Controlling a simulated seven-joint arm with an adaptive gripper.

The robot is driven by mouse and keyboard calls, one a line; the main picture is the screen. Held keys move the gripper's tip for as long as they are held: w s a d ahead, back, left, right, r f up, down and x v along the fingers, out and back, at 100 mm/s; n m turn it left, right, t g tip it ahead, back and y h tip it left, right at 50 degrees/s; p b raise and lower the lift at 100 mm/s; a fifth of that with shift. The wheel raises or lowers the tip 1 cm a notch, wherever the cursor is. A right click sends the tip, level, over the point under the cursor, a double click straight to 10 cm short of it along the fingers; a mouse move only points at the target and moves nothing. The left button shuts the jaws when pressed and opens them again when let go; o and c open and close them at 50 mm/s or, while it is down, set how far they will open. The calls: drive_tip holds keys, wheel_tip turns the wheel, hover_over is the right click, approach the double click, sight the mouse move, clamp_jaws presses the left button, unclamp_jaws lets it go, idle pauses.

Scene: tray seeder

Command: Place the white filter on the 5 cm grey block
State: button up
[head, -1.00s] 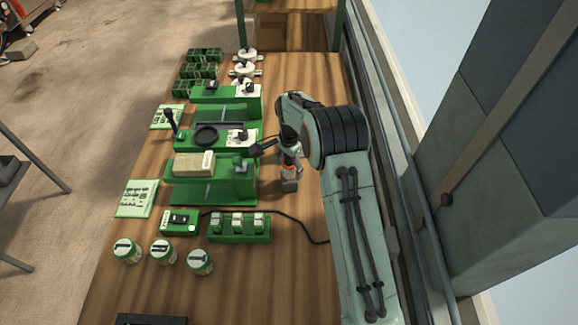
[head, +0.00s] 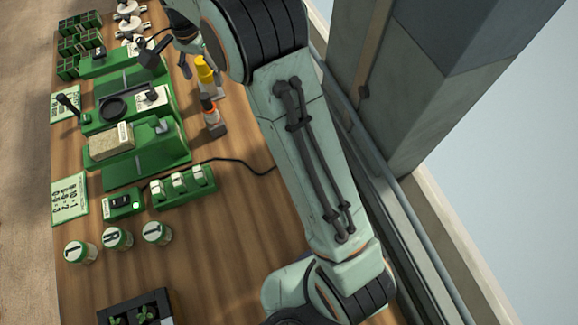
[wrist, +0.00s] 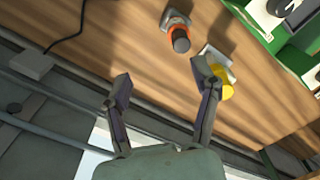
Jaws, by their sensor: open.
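I cannot single out the white filter for sure. White round fittings (head: 130,8) with dark knobs stand in a row at the top left of the head view, partly cut off.
A green seeder (head: 130,152) fills the left side of the table. A switch box (head: 122,205), a three-switch green block (head: 185,186), several jars (head: 157,232) and a seedling tray (head: 140,308) stand nearer. A black cable (head: 245,162) crosses the wood. The wall rail runs at right.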

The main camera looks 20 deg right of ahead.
drive_tip(key=s+d+r+n, duration=0.35)
drive_tip(key=s+r, duration=0.25)
drive_tip(key=s, duration=0.3)
drive_tip(key=s+d+f+n, duration=0.1)
drive_tip(key=s+n, duration=0.1)
drive_tip(key=s, duration=0.9)
drive_tip(key=s+d+f+n, duration=0.1)
drive_tip(key=s+d+n, duration=0.1)
drive_tip(key=s, duration=0.9)
drive_tip(key=shift+s+d+n+y, duration=0.25)
drive_tip(key=shift+s+n+y, duration=0.15)
drive_tip(key=shift+n, duration=0.35)
